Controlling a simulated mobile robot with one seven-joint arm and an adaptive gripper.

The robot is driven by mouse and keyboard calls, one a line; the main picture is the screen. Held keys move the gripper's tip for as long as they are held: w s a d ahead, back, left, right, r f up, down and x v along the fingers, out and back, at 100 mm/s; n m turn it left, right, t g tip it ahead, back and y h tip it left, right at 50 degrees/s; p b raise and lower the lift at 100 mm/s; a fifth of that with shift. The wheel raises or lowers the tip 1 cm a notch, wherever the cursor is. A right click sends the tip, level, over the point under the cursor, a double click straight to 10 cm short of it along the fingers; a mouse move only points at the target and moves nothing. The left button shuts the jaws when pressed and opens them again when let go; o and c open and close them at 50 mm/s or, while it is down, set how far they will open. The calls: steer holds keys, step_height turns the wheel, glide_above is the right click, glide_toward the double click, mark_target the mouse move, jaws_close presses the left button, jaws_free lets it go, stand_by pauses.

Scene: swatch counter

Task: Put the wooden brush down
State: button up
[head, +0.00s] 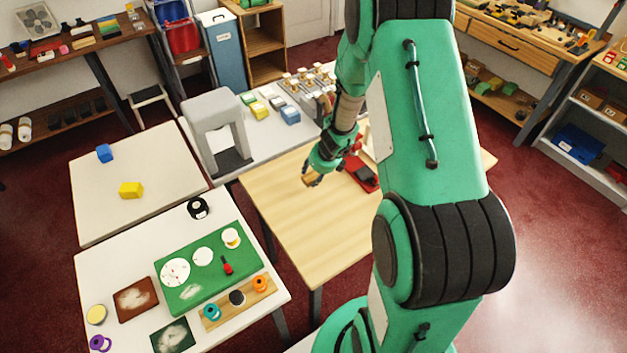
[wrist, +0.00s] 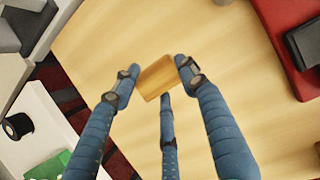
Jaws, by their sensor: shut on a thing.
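The wooden brush (wrist: 156,76) shows in the wrist view as a small tan wooden block between the fingertips. My gripper (wrist: 158,82) has blue fingers and is shut on it. In the head view my gripper (head: 311,180) hangs over the light wooden table (head: 300,225), near its back part. The brush is small there, at the fingertips. Any bristles are hidden. The brush seems to be above the tabletop, but I cannot tell how high.
A red case-like thing (head: 361,173) lies on the wooden table right of my gripper; a dark piece tops it in the wrist view. The table's front and left are bare. A white table with a green mat (head: 205,285) stands at left front, and a grey arch-shaped stand (head: 212,110) behind.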

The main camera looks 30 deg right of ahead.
mark_target(315, 178)
stand_by(0.3)
steer(key=shift+f+b, duration=0.9)
steer(key=shift+f, duration=0.8)
steer(key=shift+f, duration=0.2)
steer(key=o, duration=1.1)
steer(key=shift+o, duration=0.2)
steer(key=shift+r, duration=0.2)
steer(key=p+v, duration=0.4)
steer(key=v, duration=0.8)
